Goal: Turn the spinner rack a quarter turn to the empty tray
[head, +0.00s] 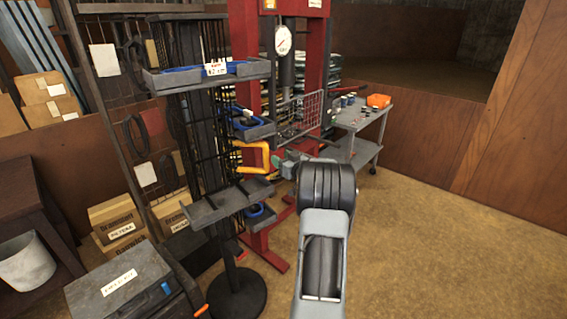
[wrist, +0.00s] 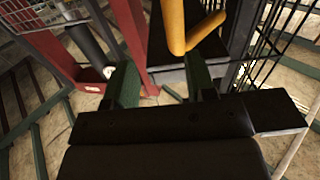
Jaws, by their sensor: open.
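The spinner rack (head: 190,110) is a black wire column on a round base (head: 238,294), with grey trays at several heights. The top tray (head: 165,82) holds something blue behind a white label. A right-side tray (head: 262,132) holds blue items. The lower front tray (head: 225,203) looks bare. A yellow handle (head: 237,146) sticks out on the rack's right side. My gripper (head: 282,161) is open just right of it. In the wrist view the handle (wrist: 174,28) lies ahead, near the right finger of my gripper (wrist: 162,80); I cannot tell whether they touch.
A red press frame (head: 243,60) with a gauge stands close behind the rack. A grey cart (head: 352,120) with small parts is behind my gripper. A dark toolbox (head: 130,288) and cardboard boxes (head: 112,215) crowd the left. The floor at right is clear.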

